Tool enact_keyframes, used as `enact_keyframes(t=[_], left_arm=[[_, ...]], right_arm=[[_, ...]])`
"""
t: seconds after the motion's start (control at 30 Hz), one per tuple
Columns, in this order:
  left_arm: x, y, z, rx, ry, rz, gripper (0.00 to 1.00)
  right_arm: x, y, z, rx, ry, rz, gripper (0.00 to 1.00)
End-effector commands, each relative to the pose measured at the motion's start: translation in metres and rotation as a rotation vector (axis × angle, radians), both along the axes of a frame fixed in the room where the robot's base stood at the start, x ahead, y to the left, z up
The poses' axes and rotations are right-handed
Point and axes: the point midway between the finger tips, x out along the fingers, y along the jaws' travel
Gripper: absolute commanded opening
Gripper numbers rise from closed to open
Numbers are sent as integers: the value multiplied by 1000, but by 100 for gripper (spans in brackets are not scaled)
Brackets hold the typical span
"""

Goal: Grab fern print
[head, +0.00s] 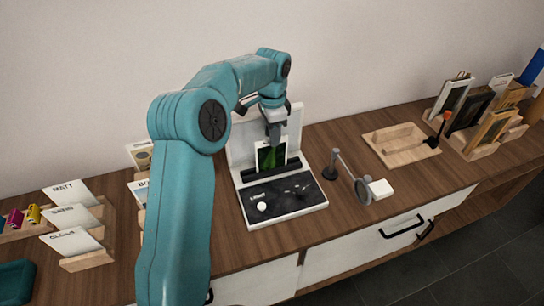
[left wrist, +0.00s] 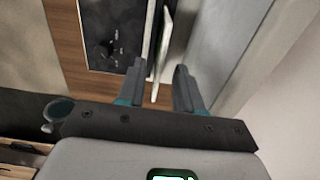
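The fern print (head: 271,156), a green leaf picture with a white border, stands upright in the white and black machine (head: 250,205) at the middle of the table. My left gripper (head: 274,138) is right above it, hiding part of its top edge. In the left wrist view the print (left wrist: 162,50) shows nearly edge-on as a thin pale strip. The fingers of my left gripper (left wrist: 160,88) are apart, with the strip between them and gaps on both sides. My right gripper is not in view.
A magnifier on a stand (head: 350,175) is right of the machine. A wooden tray (head: 402,145) lies farther right, near racked frames (head: 480,115). Cards in wooden holders (head: 75,225) stand at left. A wall is close behind the machine.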

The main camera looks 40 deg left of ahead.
Motion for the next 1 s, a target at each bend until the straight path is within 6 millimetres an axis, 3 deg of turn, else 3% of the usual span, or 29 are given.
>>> enact_keyframes(t=[0.17,0.4,0.7,0.73,0.83,1.0], left_arm=[[1,1,-13,0,1,0,35],[2,3,-51,-2,2,1,35],[3,4,-59,0,0,0,35],[3,4,-59,-1,0,0,32],[3,4,-59,-1,0,0,0],[3,4,-59,-1,0,0,0]], right_arm=[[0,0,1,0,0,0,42],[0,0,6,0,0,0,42],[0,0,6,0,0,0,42],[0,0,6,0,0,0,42],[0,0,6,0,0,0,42],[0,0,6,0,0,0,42]])
